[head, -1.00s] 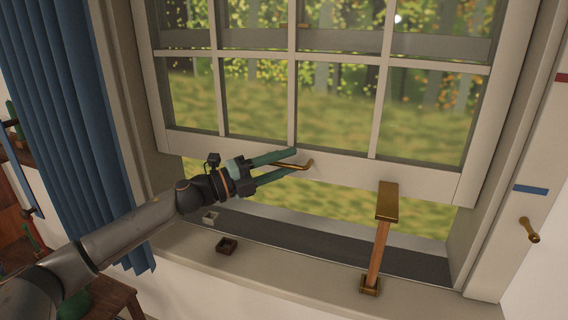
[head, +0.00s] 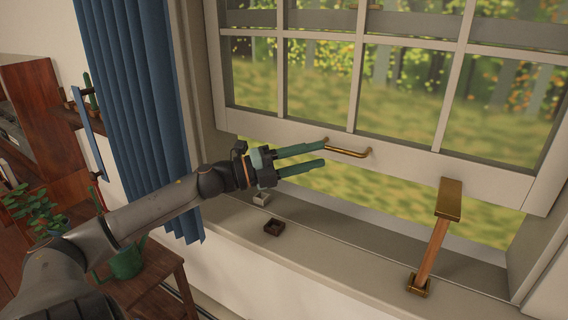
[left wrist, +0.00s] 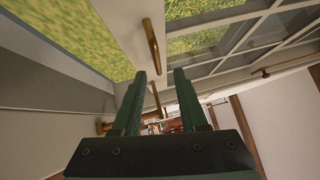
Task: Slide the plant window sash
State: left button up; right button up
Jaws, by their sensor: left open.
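The white window sash (head: 400,160) stands raised, with an open gap below its bottom rail. A brass handle (head: 352,152) is fixed on that rail; it also shows in the left wrist view (left wrist: 151,45). My left gripper (head: 324,153) is open and empty at the handle's left end. In the head view the upper fingertip overlaps that end; I cannot tell whether they touch. In the left wrist view the handle lies beyond the open fingers (left wrist: 160,75). A wooden prop (head: 434,248) with a brass top stands tilted on the sill under the rail. My right gripper is not in view.
The sill (head: 330,262) holds a small dark square box (head: 274,228) and a pale one (head: 262,199). A blue curtain (head: 140,110) hangs left of the window. A green watering can (head: 124,262) stands on a wooden table at lower left, near my arm.

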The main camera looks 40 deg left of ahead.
pick_arm(q)
jog(key=v, duration=0.5)
jog(key=shift+s+a+p, duration=0.2)
jog(key=shift+s+p, duration=0.15)
jog(key=shift+p, duration=0.05)
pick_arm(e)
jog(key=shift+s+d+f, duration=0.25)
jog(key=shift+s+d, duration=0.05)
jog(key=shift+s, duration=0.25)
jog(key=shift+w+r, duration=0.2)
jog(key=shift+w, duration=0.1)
